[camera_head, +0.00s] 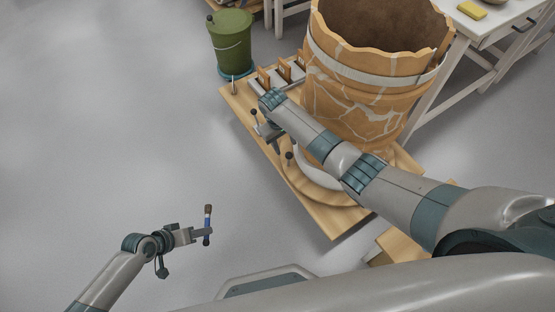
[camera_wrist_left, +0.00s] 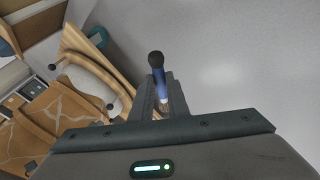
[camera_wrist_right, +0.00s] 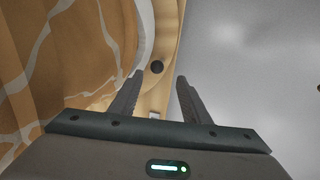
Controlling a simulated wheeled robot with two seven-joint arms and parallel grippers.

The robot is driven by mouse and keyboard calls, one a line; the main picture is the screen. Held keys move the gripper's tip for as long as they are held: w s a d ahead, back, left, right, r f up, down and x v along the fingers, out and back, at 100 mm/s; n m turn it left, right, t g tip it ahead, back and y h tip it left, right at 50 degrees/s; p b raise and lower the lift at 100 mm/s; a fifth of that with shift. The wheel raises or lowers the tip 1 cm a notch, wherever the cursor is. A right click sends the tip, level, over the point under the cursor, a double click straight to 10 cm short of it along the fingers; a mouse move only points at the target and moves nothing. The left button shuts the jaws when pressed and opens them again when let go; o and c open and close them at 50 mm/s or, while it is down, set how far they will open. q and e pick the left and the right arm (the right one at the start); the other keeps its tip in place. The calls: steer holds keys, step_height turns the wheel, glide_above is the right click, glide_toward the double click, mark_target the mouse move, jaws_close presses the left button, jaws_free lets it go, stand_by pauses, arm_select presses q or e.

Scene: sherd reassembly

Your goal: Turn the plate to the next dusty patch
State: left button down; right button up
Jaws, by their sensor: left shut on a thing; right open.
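A large cracked orange vessel (camera_head: 365,75) with pale seams and a jagged rim stands on the round plate (camera_head: 309,184). Black-knobbed pegs show at the plate's near-left side, one knob (camera_head: 289,156) by the rim. My right gripper (camera_head: 273,138) is low beside the plate, partly hidden by its arm. In the right wrist view its fingers (camera_wrist_right: 160,77) are apart, with a black knob (camera_wrist_right: 157,67) seen between and beyond them; contact cannot be told. My left gripper (camera_head: 206,232) is shut on a blue-handled brush (camera_head: 207,222), away from the vessel. The brush (camera_wrist_left: 158,75) also shows in the left wrist view. Dusty patches are not distinguishable.
The plate rests on a wooden base board (camera_head: 335,223). A rack of small pieces (camera_head: 284,72) and a green bucket (camera_head: 231,42) are at the back left. A white table (camera_head: 500,38) with a yellow sponge (camera_head: 472,10) is at the back right. The left floor is clear.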

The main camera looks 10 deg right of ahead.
mark_target(289, 154)
arm_select(q)
steer(key=shift+s+f, duration=0.2)
steer(key=shift+f, duration=0.25)
arm_select(e)
steer(key=shift+w+r, duration=0.35)
arm_select(q)
step_height(289, 154, down, 5)
steer(key=b, duration=0.5)
steer(key=shift+f, duration=0.15)
arm_select(e)
steer(key=f, duration=0.4)
steer(key=d+f, duration=0.1)
steer(key=f, duration=0.3)
steer(key=d+f, duration=0.1)
steer(key=f, duration=0.3)
steer(key=shift+w+d, duration=0.15)
steer(key=shift+w, duration=0.2)
steer(key=shift+r, duration=0.1)
jaws_close()
